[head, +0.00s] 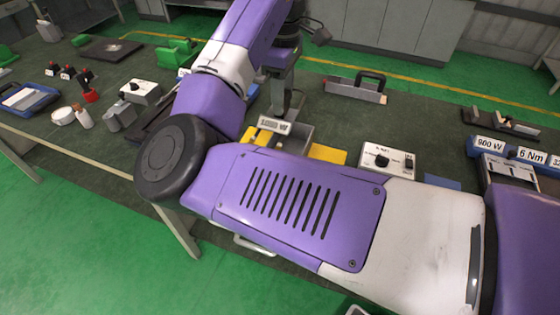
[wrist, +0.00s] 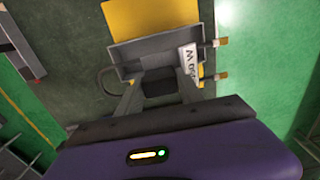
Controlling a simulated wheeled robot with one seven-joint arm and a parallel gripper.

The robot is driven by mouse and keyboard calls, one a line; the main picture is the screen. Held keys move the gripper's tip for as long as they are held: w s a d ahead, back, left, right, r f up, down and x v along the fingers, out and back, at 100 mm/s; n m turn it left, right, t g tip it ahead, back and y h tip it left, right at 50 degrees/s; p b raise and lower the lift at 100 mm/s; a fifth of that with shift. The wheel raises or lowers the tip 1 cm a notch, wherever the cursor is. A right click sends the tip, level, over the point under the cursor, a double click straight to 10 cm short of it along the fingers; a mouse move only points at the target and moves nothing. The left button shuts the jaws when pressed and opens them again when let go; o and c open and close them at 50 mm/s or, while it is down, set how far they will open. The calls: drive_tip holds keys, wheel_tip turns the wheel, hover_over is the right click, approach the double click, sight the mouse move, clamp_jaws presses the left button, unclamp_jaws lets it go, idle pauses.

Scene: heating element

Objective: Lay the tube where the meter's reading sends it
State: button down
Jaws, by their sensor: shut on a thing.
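My gripper (wrist: 158,98) is shut on a dark piece (wrist: 158,85) at a grey tray (wrist: 150,45) in the wrist view. What looks like the tube shows there as a thin dark bend (wrist: 102,78) left of the fingers and a brass-coloured end (wrist: 222,75) at right. The body between is hidden, so I cannot tell whether it touches the tray. The tray's plate, partly unreadable, shows a wattage in the head view (head: 275,125). A white box with a knob (head: 388,160), possibly the meter, stands right of the tray; its reading is too small. My arm hides much.
A yellow plate (head: 327,153) lies near the tray.

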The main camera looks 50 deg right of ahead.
wheel_tip(320, 180, down, 19)
drive_tip(key=shift+r+b, duration=0.1)
drive_tip(key=shift+b, duration=0.25)
idle(0.3)
drive_tip(key=c, duration=0.8)
unclamp_jaws()
drive_tip(key=shift+f, duration=0.2)
drive_tip(key=shift+o, duration=0.2)
drive_tip(key=shift+r, duration=0.1)
